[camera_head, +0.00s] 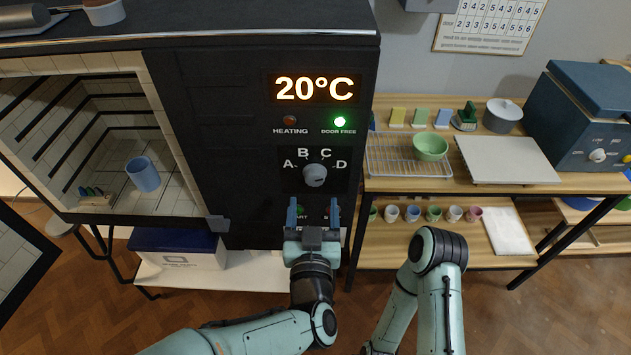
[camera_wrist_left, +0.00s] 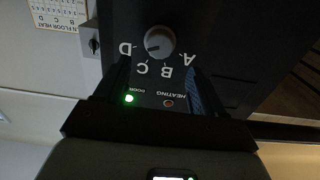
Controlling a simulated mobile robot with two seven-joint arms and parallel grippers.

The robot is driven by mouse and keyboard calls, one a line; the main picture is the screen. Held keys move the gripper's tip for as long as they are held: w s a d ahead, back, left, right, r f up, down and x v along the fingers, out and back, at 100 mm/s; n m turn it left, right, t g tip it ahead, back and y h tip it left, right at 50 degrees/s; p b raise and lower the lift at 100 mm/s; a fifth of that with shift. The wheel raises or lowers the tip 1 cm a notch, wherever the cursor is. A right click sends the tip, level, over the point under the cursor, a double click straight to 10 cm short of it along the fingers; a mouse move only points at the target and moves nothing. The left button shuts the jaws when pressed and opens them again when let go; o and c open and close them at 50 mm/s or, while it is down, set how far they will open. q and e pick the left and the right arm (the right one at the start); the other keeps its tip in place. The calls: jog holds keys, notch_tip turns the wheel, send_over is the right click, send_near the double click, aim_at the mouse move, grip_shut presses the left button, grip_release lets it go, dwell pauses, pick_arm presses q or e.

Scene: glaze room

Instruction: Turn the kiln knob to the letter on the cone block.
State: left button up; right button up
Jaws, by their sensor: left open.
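The kiln knob (camera_head: 315,175) is a grey dial on the black kiln panel, ringed by the letters A, B, C and D. It also shows upside down in the left wrist view (camera_wrist_left: 160,40); I cannot tell for sure which letter it points to. My left gripper (camera_head: 313,206) is open and empty, just below the knob in the head view and apart from it. My right gripper is out of view.
The kiln door is open at the left, with a blue cup (camera_head: 143,174) inside the chamber. The display (camera_head: 314,89) reads 20°C, and the green door light (camera_head: 340,122) is lit. At the right, a table holds a wire rack, green bowl (camera_head: 430,147) and white slab (camera_head: 507,160).

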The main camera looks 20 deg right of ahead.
aim_at(314, 180)
pick_arm(q)
jog(key=p+x, duration=0.1)
jog(key=x, duration=0.5)
jog(key=shift+w+d+f, duration=0.1)
jog(key=shift+w+d, duration=0.05)
jog(key=shift+w, duration=0.1)
jog(key=c, duration=1)
